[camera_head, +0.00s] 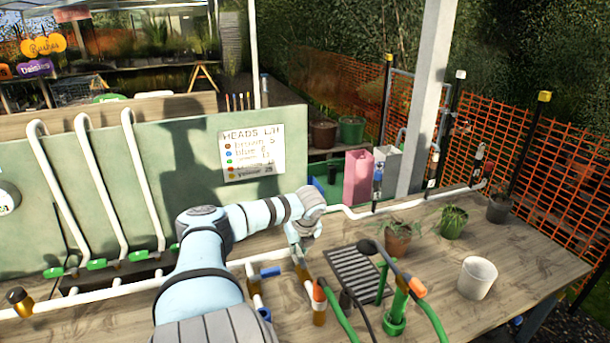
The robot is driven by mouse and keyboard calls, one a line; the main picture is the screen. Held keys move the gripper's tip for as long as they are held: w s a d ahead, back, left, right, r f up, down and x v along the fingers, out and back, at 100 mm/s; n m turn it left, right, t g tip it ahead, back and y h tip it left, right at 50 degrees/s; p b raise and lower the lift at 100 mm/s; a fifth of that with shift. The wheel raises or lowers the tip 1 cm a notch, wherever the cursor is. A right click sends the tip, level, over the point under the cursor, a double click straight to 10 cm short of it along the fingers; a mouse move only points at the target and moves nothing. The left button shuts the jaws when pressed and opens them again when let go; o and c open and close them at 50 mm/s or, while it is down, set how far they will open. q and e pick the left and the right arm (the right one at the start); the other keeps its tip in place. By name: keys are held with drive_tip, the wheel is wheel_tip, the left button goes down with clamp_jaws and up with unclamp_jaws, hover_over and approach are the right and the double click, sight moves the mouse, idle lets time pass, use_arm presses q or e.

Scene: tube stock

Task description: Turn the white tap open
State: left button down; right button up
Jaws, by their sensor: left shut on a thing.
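My left arm comes in from the bottom and bends right. Its gripper (300,246) points down at the right end of the white pipe (219,270). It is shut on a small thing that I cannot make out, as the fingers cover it. An amber piece (302,272) shows just below the fingers. I cannot pick out the white tap for sure; it may be hidden at the gripper. Blue handles (270,271) sit just left of the gripper, and several green handles (97,264) are on the pipes farther left. My right gripper is not in view.
Close right of the gripper stand an amber fitting with an orange top (319,303), green hoses (431,318) and a dark grate (360,273). A white pot (478,278) and potted plants (397,240) stand farther right. A green panel (195,165) rises behind the arm.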

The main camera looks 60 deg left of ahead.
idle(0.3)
use_arm(q)
drive_tip(key=c, duration=1.6)
unclamp_jaws()
drive_tip(key=shift+o, duration=0.2)
drive_tip(key=shift+d+r, duration=0.1)
drive_tip(key=shift+r, duration=0.2)
drive_tip(key=d, duration=0.8)
drive_tip(key=s+d, duration=0.1)
drive_tip(key=d, duration=0.3)
drive_tip(key=shift+d+r, duration=0.2)
drive_tip(key=shift+w+r, duration=0.1)
